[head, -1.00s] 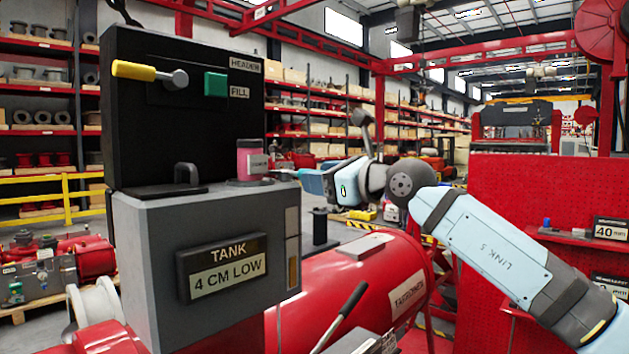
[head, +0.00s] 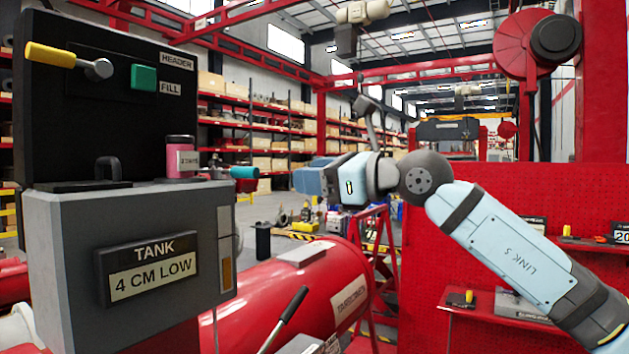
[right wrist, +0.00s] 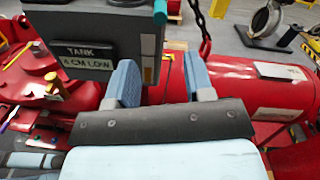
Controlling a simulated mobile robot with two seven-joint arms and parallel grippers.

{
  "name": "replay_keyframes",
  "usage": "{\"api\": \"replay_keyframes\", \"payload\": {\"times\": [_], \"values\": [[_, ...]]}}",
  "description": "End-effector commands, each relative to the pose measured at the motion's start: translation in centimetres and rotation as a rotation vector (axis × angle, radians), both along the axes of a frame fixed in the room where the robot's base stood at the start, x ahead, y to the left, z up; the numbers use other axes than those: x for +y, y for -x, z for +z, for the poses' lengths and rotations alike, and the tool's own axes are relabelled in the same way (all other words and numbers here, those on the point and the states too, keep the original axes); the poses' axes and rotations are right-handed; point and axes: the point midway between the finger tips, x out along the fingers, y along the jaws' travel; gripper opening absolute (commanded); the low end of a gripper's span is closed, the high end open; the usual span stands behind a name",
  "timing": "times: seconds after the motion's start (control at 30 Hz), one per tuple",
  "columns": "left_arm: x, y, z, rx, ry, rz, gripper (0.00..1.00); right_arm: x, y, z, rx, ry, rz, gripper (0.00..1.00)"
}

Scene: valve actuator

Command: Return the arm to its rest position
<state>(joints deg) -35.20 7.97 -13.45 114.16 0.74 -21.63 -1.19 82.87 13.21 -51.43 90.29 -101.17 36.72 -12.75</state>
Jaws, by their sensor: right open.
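My right arm comes in from the right in the head view. Its gripper (head: 308,180) points left, to the right of the grey tank (head: 70,250) with the "TANK 4 CM LOW" sign, and clear of it. In the right wrist view the two blue fingers (right wrist: 160,80) stand apart with nothing held between them. A teal-ended handle (head: 243,172) sticks out beside the tank, left of the fingers and apart from them. My left gripper does not show.
A pink-red jar (head: 180,158) stands on the tank, by a black panel with a yellow lever (head: 50,55) and green button (head: 143,77). A red cylinder (head: 300,285) lies below the arm. A red pegboard (head: 480,240) with shelves stands at right.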

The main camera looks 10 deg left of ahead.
Motion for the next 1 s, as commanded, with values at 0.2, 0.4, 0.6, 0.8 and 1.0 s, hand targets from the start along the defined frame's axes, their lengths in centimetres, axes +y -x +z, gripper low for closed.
{"api": "replay_keyframes", "payload": {"times": [0.2, 0.4, 0.6, 0.8, 1.0], "values": [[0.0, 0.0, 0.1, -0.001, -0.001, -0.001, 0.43, 0.0, -0.1, -0.8, 0.031, -0.02, 0.014, 0.48], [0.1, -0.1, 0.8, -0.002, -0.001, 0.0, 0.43, -0.5, -0.1, -6.2, 0.287, -0.212, 0.117, 0.48], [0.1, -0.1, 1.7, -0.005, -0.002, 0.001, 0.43, -2.8, 0.0, -13.2, 0.669, -0.531, 0.212, 0.48], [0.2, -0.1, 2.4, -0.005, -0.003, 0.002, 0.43, -6.6, 0.0, -21.0, 1.041, -0.872, 0.235, 0.48], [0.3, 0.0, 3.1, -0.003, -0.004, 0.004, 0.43, -11.2, 0.8, -30.3, 1.394, -1.228, 0.181, 0.48]]}}
